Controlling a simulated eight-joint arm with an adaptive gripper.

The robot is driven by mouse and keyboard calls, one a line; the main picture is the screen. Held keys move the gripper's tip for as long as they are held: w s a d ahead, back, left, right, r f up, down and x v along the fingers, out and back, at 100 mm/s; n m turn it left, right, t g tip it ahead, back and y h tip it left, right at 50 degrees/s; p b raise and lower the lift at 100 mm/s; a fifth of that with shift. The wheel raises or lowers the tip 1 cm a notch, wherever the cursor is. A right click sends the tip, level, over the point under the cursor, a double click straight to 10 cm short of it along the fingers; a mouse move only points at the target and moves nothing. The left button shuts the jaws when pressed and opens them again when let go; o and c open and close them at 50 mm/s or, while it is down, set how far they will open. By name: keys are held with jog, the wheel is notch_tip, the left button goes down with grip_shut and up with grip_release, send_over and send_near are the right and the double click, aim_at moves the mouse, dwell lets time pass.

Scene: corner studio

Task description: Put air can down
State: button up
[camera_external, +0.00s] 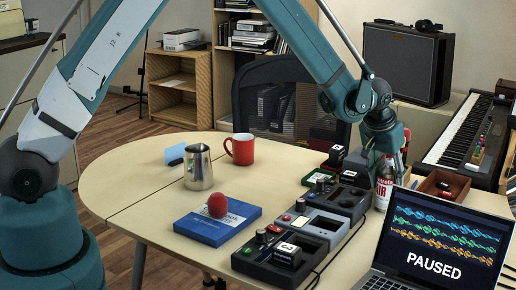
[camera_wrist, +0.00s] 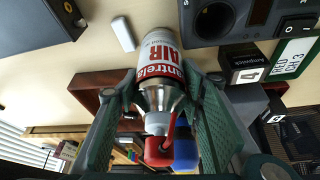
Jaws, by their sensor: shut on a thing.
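The air can (camera_external: 383,186) is white and red with a red nozzle. It stands about upright at the right side of the round table (camera_external: 140,187), behind the laptop. My gripper (camera_external: 384,150) is over its upper part. In the wrist view my gripper (camera_wrist: 165,112) is shut on the silver shoulder of the air can (camera_wrist: 157,55), with a green finger on each side. The red nozzle points toward the wrist camera.
A wooden tray (camera_external: 442,187) lies right of the can. Black and grey devices (camera_external: 310,225) stand to its left. An open laptop (camera_external: 440,240) is in front. A red mug (camera_external: 240,149), metal pitcher (camera_external: 198,167) and blue book (camera_external: 215,224) are farther left.

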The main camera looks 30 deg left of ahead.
jog(key=shift+f, duration=0.1)
jog(key=o, duration=1.1)
jog(key=shift+r, duration=0.2)
jog(key=p+v, duration=0.1)
jog(key=v, duration=1.1)
